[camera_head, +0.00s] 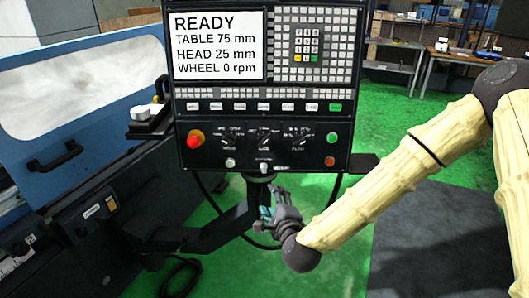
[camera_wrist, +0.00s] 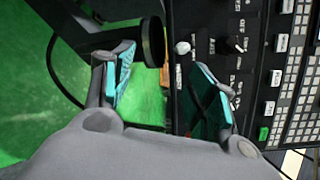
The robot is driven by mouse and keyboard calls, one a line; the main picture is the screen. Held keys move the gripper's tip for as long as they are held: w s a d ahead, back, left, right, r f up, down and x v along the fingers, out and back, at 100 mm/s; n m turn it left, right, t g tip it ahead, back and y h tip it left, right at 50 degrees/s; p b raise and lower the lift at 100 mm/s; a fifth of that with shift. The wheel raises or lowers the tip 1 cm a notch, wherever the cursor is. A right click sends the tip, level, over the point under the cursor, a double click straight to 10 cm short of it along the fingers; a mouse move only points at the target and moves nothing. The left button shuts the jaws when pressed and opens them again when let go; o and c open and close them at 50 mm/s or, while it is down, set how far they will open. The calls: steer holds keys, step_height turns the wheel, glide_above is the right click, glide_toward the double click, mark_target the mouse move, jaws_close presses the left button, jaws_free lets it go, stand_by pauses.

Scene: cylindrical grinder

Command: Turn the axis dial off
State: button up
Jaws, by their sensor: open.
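The axis dial (camera_head: 264,134) is the middle of three dials in the lower part of the grinder's control panel (camera_head: 343,140). In the wrist view the panel is turned sideways, and a dark dial that looks like the axis dial (camera_wrist: 234,45) stands beyond the right finger. Its exact setting is too small to read. My gripper (camera_head: 268,204) is below the panel, near its support arm. In the wrist view my gripper (camera_wrist: 165,57) is open and empty, with teal pads apart. It does not touch the dial.
The mode dial (camera_head: 232,135) and feed dial (camera_head: 298,134) flank the axis dial. A red stop button (camera_head: 194,140) is at left. A white knob (camera_wrist: 182,48) stands close beyond the fingertips. The support arm (camera_head: 222,228) and a cable are below. Green floor lies open behind.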

mark_target(264, 144)
steer(key=w+r+m+t, duration=0.3)
steer(key=w+r+m, duration=0.1)
steer(key=r, duration=0.7)
steer(key=p+x, duration=0.1)
steer(key=x, duration=0.2)
steer(key=p+x, duration=0.2)
steer(key=x, duration=0.1)
steer(key=p+x, duration=0.1)
steer(key=x, duration=0.1)
steer(key=shift+w+a+f, duration=0.15)
steer(key=shift+w+a, duration=0.15)
steer(key=shift+a, duration=0.2)
steer(key=shift+p+x, duration=0.4)
steer(key=shift+x, duration=0.4)
steer(key=shift+f, duration=0.15)
steer(key=c, duration=1)
